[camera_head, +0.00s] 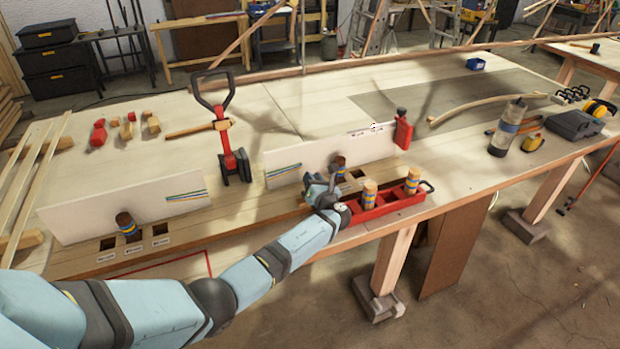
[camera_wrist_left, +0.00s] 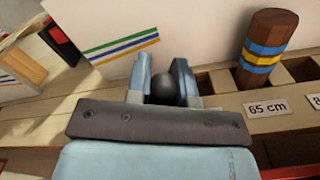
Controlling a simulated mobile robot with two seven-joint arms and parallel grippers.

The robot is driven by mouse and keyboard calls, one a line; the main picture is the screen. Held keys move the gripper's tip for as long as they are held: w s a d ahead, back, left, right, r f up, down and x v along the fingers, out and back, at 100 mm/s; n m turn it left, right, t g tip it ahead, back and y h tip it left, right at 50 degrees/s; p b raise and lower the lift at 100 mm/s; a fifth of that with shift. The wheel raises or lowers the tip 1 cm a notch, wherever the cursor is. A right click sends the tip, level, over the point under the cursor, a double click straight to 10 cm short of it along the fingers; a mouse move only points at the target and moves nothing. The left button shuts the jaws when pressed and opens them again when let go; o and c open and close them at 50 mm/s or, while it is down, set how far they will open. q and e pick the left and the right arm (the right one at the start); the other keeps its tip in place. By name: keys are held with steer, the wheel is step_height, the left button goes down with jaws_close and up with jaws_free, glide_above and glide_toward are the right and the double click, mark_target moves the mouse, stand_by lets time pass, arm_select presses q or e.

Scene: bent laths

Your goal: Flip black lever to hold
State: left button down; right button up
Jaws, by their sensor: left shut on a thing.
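My left gripper (camera_head: 322,190) reaches the front of the bench at the left end of the red tray, just left of a banded peg. In the left wrist view its two blue fingers (camera_wrist_left: 162,82) are closed around a round black knob (camera_wrist_left: 163,89), which I take to be the end of the black lever. The rest of the lever is hidden by the fingers and the wrist, so I cannot tell its position. My right gripper is not in view.
A white board (camera_head: 300,160) stands behind the gripper. The banded peg (camera_wrist_left: 268,48) stands in a slot by a "65 cm" label (camera_wrist_left: 267,107). The red tray (camera_head: 395,205) holds pegs. A red tool with a black handle (camera_head: 228,135) stands left.

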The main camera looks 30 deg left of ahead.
arm_select(q)
steer(key=shift+f, duration=0.15)
stand_by(0.3)
steer(key=c, duration=1)
jaws_free()
steer(key=b+v, duration=0.1)
steer(key=v, duration=1.3)
